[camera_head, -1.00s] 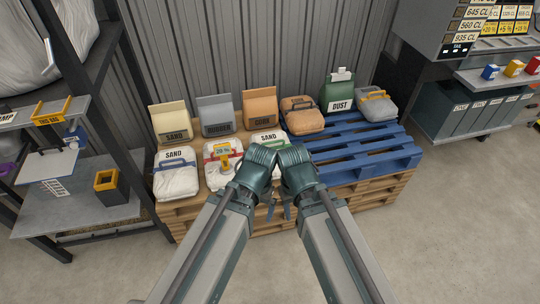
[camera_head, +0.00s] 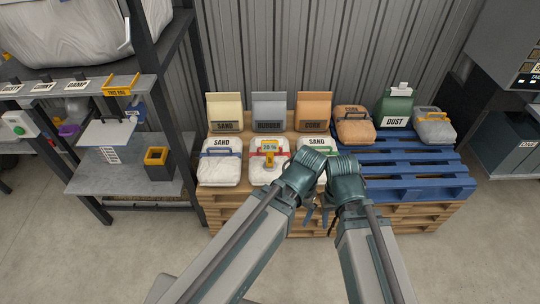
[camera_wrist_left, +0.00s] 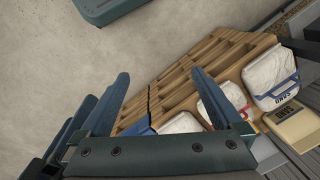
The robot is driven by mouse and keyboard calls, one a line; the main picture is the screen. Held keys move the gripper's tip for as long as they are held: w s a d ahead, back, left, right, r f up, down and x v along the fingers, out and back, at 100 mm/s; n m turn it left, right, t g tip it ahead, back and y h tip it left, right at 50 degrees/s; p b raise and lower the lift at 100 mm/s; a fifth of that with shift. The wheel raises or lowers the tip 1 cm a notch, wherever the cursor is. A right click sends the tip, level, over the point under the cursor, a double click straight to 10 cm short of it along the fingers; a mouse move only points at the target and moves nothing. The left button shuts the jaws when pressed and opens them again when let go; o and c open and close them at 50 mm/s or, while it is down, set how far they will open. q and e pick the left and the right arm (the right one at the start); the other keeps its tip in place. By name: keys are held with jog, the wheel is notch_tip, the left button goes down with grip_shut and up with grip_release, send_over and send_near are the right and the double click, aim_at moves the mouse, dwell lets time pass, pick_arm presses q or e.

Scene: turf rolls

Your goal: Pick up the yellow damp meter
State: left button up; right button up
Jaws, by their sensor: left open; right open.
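The yellow damp meter (camera_head: 269,152) lies on top of a white sand bag (camera_head: 268,172) with a red handle, in the front row on the wooden pallet stack. My left gripper (camera_head: 309,213) is to the right of and nearer than the meter, hanging in front of the pallets, mostly hidden by its own wrist. In the left wrist view its two fingers (camera_wrist_left: 160,98) stand wide apart with nothing between them. The meter is hard to make out in that view. My right gripper (camera_head: 330,214) is close beside the left one, pointing down, its fingers small and partly hidden.
Several upright bags stand behind, including a green DUST bag (camera_head: 395,109). The blue pallet (camera_head: 410,165) at right has bare slats. A grey shelf rack (camera_head: 130,175) at left holds a black and yellow bin (camera_head: 158,163). The floor in front is clear.

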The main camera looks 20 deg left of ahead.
pick_arm(q)
jog(key=w+a+f+n+t+y+b, duration=0.1)
jog(key=w+a+f+t+b, duration=0.3)
jog(key=b, duration=0.8)
jog(key=w+a+f+n+t+y+b, duration=0.1)
jog(key=w+a+f+n+t+b, duration=0.2)
jog(key=w+b, duration=0.8)
jog(key=w+a+f+n+t+y+b, duration=0.1)
jog(key=w+a+f+n+t+b, duration=0.2)
jog(key=w+a+f+t+b, duration=0.3)
jog(key=w+a+t+b, duration=0.1)
jog(key=w+t+b, duration=0.3)
jog(key=w+b, duration=0.1)
jog(key=shift+f+t+y+b, duration=0.3)
jog(key=shift+f+y+b, duration=0.1)
jog(key=shift+b, duration=0.4)
jog(key=shift+w, duration=0.15)
